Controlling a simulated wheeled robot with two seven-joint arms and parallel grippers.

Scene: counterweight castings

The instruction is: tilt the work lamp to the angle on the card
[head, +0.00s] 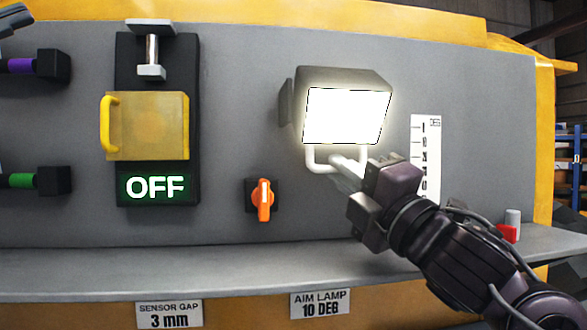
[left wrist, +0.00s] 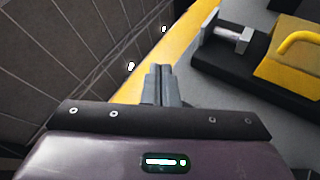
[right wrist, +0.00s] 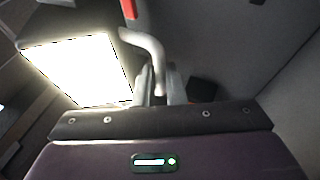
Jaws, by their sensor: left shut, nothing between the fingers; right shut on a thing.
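The work lamp (head: 347,115) is lit, its bright white face toward me on the grey panel. A white bar handle (head: 312,160) hangs below it. The card (head: 320,303) under the shelf reads "AIM LAMP 10 DEG". My right gripper (head: 352,178) is shut on the handle, hiding part of it. In the right wrist view the fingers (right wrist: 160,90) meet the handle (right wrist: 157,50) beside the glowing lamp (right wrist: 80,68). My left gripper (left wrist: 160,82) is shut and empty, and only a bit of it shows at the head view's top left corner.
A scale strip (head: 427,140) right of the lamp is partly covered by my right gripper. Left are an orange knob (head: 263,200), an "OFF" display (head: 155,186) and a yellow cover (head: 150,125). A red and grey item (head: 510,228) stands on the shelf (head: 100,285) at right.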

